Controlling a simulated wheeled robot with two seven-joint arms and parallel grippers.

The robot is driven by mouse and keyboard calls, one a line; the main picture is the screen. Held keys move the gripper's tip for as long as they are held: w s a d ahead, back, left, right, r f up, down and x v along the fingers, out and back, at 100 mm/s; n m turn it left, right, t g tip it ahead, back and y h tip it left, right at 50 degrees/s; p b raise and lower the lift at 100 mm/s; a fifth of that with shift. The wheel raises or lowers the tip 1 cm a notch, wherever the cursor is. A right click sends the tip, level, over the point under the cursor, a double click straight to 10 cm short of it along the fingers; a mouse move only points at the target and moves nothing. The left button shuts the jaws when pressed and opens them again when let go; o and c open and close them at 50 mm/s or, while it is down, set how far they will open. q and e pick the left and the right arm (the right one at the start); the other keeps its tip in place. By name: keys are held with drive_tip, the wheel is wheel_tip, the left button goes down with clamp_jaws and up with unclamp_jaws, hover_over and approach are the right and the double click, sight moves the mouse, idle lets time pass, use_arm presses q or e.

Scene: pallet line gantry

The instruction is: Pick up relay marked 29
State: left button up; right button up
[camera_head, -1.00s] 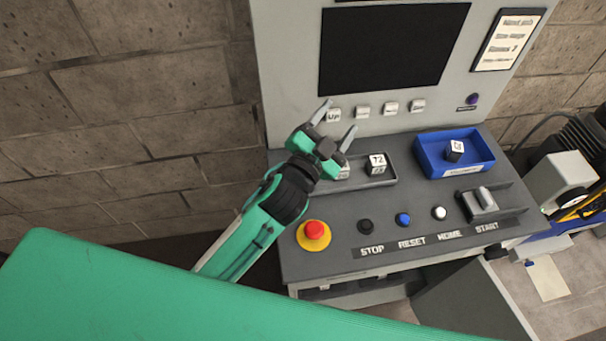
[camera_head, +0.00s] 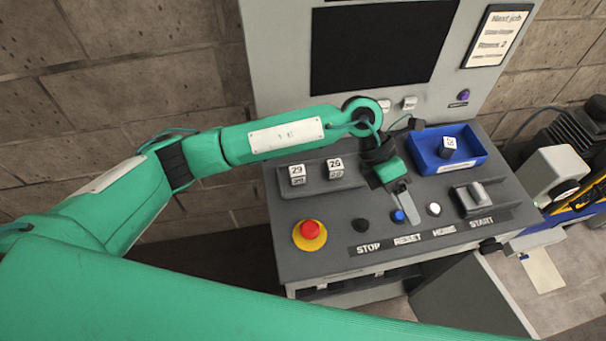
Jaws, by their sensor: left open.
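The relay marked 29 (camera_head: 297,172) is a small white-topped cube with a dark lower part. It stands at the left end of a grey tray (camera_head: 316,187) on the console. A similar relay (camera_head: 335,166), its mark looking like 26, stands just right of it. My left gripper (camera_head: 406,207) is open and points down over the console, right of the tray and near the blue button. It is well apart from the relay marked 29. My forearm and gripper hide the tray's right end. My right gripper is out of view.
A blue bin (camera_head: 430,163) with one relay (camera_head: 449,144) inside stands right of my gripper. A red emergency button (camera_head: 310,230), a black, a blue (camera_head: 398,216) and a white button, and a grey lever switch (camera_head: 472,198) line the console front. A dark screen stands behind.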

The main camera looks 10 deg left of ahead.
use_arm(q)
drive_tip(key=w+a+f+t+y, duration=0.2)
drive_tip(key=w+a+f+y, duration=0.1)
drive_tip(key=w+a+y, duration=0.4)
drive_tip(key=t+y, duration=0.2)
drive_tip(key=y, duration=0.3)
approach(298, 170)
drive_tip(key=p+x, duration=0.2)
drive_tip(key=s+p+x, duration=0.1)
drive_tip(key=x, duration=0.2)
drive_tip(key=shift+a+r+p, duration=0.15)
drive_tip(key=shift+r+p, duration=0.05)
drive_tip(key=shift+p, duration=0.15)
drive_tip(key=shift+f, duration=0.2)
drive_tip(key=shift+a+f+p, duration=0.2)
drive_tip(key=shift+f+p, duration=0.25)
drive_tip(key=shift+p, duration=0.25)
drive_tip(key=p+x, duration=0.1)
drive_tip(key=x, duration=0.1)
drive_tip(key=p+x, duration=0.1)
drive_tip(key=shift+w+f+p, duration=0.3)
drive_tip(key=shift+f, duration=0.1)
drive_tip(key=shift+a+f, duration=0.1)
drive_tip(key=shift+f, duration=0.25)
drive_tip(key=shift+c, duration=0.5)
